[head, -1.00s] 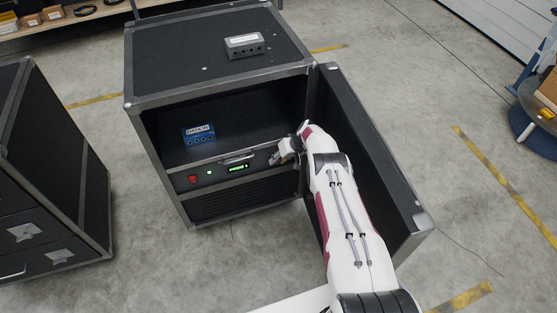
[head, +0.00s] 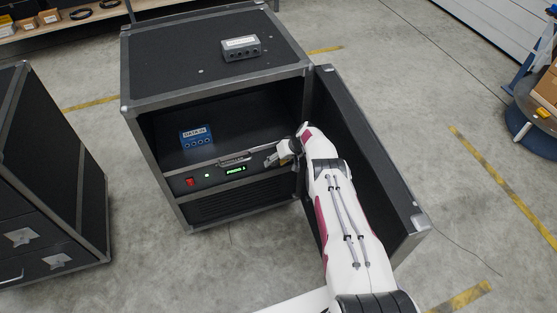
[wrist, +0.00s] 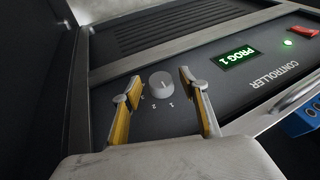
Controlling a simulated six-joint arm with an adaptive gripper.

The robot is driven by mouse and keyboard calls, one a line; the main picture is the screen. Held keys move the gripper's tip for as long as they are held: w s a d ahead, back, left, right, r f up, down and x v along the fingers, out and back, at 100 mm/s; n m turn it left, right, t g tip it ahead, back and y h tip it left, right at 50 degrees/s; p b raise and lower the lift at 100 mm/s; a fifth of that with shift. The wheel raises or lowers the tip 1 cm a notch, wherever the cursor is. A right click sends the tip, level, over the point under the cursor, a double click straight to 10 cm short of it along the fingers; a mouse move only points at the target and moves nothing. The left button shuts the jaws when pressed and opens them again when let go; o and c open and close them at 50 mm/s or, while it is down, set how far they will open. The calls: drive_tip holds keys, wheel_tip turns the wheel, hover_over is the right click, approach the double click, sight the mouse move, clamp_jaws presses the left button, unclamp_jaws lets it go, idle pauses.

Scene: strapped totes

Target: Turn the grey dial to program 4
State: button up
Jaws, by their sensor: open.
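The grey dial (wrist: 162,84) sits on the black controller panel (wrist: 230,95), with small numbers printed beside it; 1, 2 and 3 can be made out. My gripper (wrist: 158,85) is open, one finger on each side of the dial, with a gap showing on both sides in the wrist view. Whether the tips are level with the dial is hard to tell. The green display (wrist: 224,60) reads PROG 1. In the head view my gripper (head: 271,160) is at the right end of the panel and hides the dial; the display (head: 235,169) is lit.
A red switch (head: 190,182) and a green light (head: 207,175) are on the panel's left. A blue DATA IN box (head: 196,137) stands on the shelf above. The open cabinet door (head: 365,150) is close to my arm's right. A grey box (head: 241,47) lies on top.

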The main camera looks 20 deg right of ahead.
drive_tip(key=shift+d+r, duration=0.1)
drive_tip(key=shift+r, duration=0.2)
drive_tip(key=v, duration=1.1)
drive_tip(key=shift+r, duration=0.2)
idle(0.9)
drive_tip(key=shift+s, duration=0.15)
idle(0.4)
